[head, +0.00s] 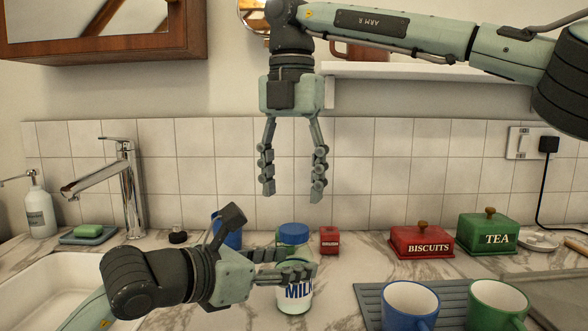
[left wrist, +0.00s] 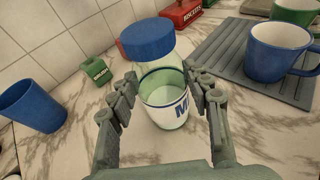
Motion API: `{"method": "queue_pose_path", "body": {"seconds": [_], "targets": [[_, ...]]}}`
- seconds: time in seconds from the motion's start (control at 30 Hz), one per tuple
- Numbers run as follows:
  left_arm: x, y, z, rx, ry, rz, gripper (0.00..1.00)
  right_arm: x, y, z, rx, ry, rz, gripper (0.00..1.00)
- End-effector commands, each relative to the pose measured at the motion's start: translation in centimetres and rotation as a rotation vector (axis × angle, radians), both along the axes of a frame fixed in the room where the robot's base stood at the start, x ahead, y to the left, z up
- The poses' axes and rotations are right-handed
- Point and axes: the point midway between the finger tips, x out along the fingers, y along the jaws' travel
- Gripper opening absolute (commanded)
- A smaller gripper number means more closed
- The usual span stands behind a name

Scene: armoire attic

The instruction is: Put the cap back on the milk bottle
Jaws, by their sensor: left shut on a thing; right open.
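The milk bottle (head: 295,297) stands upright on the marble counter, clear glass with a "MILK" label; it also shows in the left wrist view (left wrist: 165,100). The blue cap (head: 293,232) sits on top of its neck, and it also shows in the left wrist view (left wrist: 147,38). I cannot tell how tightly it is seated. My left gripper (head: 300,264) is shut around the bottle's body from the left, with fingers (left wrist: 160,95) on both sides below the cap. My right gripper (head: 292,192) hangs above the bottle, pointing down, open and empty.
A blue cup (head: 228,232) stands behind my left gripper. A small red box (head: 329,240) is right of the bottle. A blue mug (head: 410,304) and green mug (head: 497,304) stand on a grey mat (head: 372,294). The sink (head: 40,280) is at left; a shelf (head: 420,71) is above.

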Motion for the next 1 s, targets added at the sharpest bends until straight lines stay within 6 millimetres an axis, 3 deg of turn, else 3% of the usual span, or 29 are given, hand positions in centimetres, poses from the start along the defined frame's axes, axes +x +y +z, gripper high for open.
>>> {"method": "queue_pose_path", "body": {"seconds": [0.7, 0.9, 1.0], "targets": [[0.0, 0.0, 0.0, 0.000, 0.000, 0.000, 0.00, 0.0, -0.1, 1.4, -0.004, 0.001, 1.851, 0.56], [0.0, 0.0, 0.0, 0.000, 0.000, 0.000, 0.00, -0.1, -0.3, 1.7, -0.004, 0.002, 2.215, 0.56], [0.0, 0.0, 0.0, 0.000, 0.000, 0.000, 0.00, 0.0, -0.3, 1.7, -0.004, 0.003, 2.318, 0.56]]}}
